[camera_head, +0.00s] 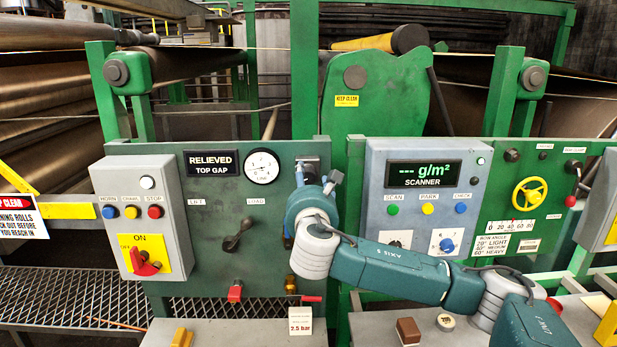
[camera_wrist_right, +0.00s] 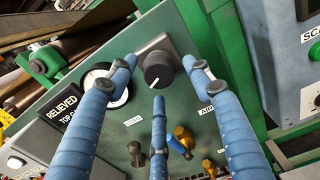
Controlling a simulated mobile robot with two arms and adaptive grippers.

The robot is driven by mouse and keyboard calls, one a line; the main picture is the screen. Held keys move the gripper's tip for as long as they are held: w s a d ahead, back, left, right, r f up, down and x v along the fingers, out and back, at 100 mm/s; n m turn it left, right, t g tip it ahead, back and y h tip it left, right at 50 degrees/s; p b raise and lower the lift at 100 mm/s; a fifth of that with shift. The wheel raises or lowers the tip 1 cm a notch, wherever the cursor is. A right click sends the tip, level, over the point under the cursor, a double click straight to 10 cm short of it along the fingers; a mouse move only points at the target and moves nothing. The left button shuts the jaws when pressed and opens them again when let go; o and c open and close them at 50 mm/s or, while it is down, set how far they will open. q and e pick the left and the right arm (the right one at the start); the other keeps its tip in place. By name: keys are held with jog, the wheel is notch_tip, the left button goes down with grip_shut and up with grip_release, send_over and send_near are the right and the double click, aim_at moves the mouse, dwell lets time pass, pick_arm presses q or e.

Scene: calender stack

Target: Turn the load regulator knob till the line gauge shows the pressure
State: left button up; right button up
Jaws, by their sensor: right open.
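The load regulator knob (camera_wrist_right: 158,68) is round and black with a white pointer line, on a grey plate in the right wrist view. My right gripper (camera_wrist_right: 159,76) is open, with its blue fingers spread around the knob; I cannot tell whether any finger touches it. In the head view my right gripper (camera_head: 316,181) is at the panel's upper right and hides most of the knob. The line gauge (camera_head: 262,167) is a white round dial left of it; its reading is too small to tell. In the wrist view a finger partly covers the gauge (camera_wrist_right: 96,80). My left gripper is not in view.
A "2.5 bar" card (camera_head: 300,320) stands below the panel. A dark lever (camera_head: 238,234), red-handled valve (camera_head: 235,291) and brass fitting (camera_head: 290,284) project from the panel. The scanner box (camera_head: 425,210) is to the right, partly behind my right arm.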

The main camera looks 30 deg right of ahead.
jog(key=shift+w+d, duration=0.2)
jog(key=shift+w, duration=0.2)
jog(key=shift+c, duration=0.5)
jog(key=c, duration=1)
jog(key=shift+c, duration=0.2)
jog(key=shift+f+m, duration=0.15)
jog(key=shift+m, duration=0.15)
